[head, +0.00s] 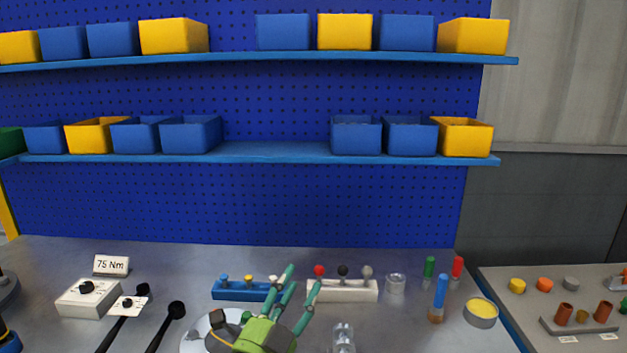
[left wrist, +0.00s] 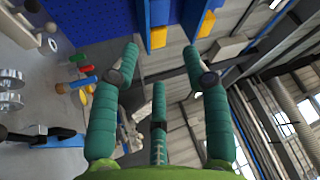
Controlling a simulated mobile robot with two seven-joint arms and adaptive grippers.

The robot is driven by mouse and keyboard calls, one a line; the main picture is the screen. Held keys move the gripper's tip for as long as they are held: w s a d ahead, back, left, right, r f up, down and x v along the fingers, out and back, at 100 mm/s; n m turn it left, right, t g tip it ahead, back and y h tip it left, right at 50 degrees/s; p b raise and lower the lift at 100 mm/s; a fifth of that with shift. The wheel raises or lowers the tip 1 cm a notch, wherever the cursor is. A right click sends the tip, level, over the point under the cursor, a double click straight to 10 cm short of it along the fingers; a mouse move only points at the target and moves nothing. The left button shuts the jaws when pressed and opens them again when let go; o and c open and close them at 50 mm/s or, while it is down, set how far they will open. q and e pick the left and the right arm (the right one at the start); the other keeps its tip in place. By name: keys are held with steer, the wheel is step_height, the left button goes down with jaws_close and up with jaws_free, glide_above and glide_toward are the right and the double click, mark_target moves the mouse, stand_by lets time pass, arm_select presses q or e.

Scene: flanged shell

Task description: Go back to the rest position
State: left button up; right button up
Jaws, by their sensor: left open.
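My left gripper (head: 285,295) is at the bottom middle of the head view, above the grey bench, with its green fingers pointing up and away. In the left wrist view its fingers (left wrist: 160,65) are spread wide with nothing between them, so it is open and empty. A round light metal part (head: 197,338), perhaps the flanged shell, is partly hidden behind the gripper's left side. My right gripper does not show in either view.
On the bench (head: 230,262) stand a blue holder (head: 240,291), a white holder (head: 345,291), screwdrivers (head: 439,295), a yellow-filled tin (head: 481,312) and a white box (head: 88,298). Shelves with blue and yellow bins are behind. A side table (head: 500,280) is at the right.

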arm_select(q)
steer(key=s+a+f+n+g+y, duration=0.4)
steer(key=s+a+f+n, duration=0.15)
steer(key=f, duration=0.45)
steer(key=s+a+f+n+g+y, duration=0.45)
steer(key=a+f+n, duration=0.25)
steer(key=f, duration=0.4)
steer(key=s+a+f+n+g, duration=0.2)
steer(key=s+f+g, duration=0.25)
steer(key=s, duration=0.55)
steer(key=s+a+f+n+g, duration=0.25)
steer(key=s+f, duration=0.25)
steer(key=s, duration=0.5)
step_height(320, 180, down, 26)
steer(key=r+g+b, duration=0.1)
steer(key=g+b, duration=0.1)
steer(key=b, duration=0.2)
steer(key=s+a+f+m+g+b, duration=0.1)
steer(key=s+a+f+b, duration=0.1)
steer(key=s+f, duration=1.5)
step_height(320, 180, down, 2)
steer(key=shift+s+f+y+b, duration=0.15)
steer(key=shift+f+y+b, duration=0.05)
steer(key=shift+y+b, duration=0.2)
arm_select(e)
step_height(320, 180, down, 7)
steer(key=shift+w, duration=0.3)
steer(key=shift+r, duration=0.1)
